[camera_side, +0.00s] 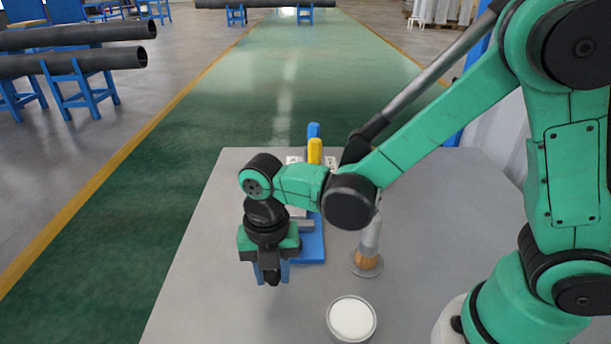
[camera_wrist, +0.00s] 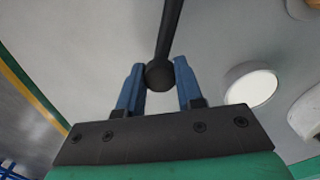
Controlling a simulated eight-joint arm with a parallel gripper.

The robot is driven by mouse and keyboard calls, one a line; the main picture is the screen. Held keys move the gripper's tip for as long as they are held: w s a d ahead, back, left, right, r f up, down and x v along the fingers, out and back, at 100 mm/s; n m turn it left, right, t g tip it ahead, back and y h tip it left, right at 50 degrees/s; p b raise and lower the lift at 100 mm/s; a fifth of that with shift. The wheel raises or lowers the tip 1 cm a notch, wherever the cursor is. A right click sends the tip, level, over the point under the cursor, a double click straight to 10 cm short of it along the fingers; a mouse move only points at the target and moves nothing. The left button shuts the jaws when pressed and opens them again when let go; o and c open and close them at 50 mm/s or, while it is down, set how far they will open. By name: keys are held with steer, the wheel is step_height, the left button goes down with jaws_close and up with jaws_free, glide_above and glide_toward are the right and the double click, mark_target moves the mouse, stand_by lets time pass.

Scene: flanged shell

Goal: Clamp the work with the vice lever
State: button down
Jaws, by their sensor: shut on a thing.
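The vice lever (camera_wrist: 169,28) is a dark rod with a round black knob (camera_wrist: 159,76) at its end. In the wrist view my gripper (camera_wrist: 160,84) has its two blue fingers on either side of the knob, shut on it. In the side view my gripper (camera_side: 271,274) points down over the grey table, and it hides the lever there. The blue vice (camera_side: 313,247) stands just behind and right of my gripper, and my wrist and forearm cover much of it. The work in its jaws cannot be made out.
A round container with a white top (camera_side: 351,319) stands right of my gripper, near the front. Behind it is an upright item with a wooden-coloured lower part (camera_side: 367,262). Yellow (camera_side: 315,151) and blue (camera_side: 313,130) pieces rise behind my forearm. The table's (camera_side: 205,285) left side is clear.

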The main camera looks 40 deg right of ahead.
stand_by(0.4)
steer(key=c, duration=0.6)
jaws_free()
steer(key=shift+o, duration=0.2)
steer(key=shift+r, duration=0.1)
steer(key=shift+r, duration=2.75)
steer(key=s+d+r+m+t, duration=0.1)
steer(key=d+m, duration=0.5)
steer(key=m, duration=0.8)
steer(key=s+d+r+m+t, duration=0.1)
steer(key=d+r+m+t, duration=0.3)
steer(key=m, duration=1)
steer(key=shift+d+t, duration=1.1)
steer(key=shift+d, duration=0.15)
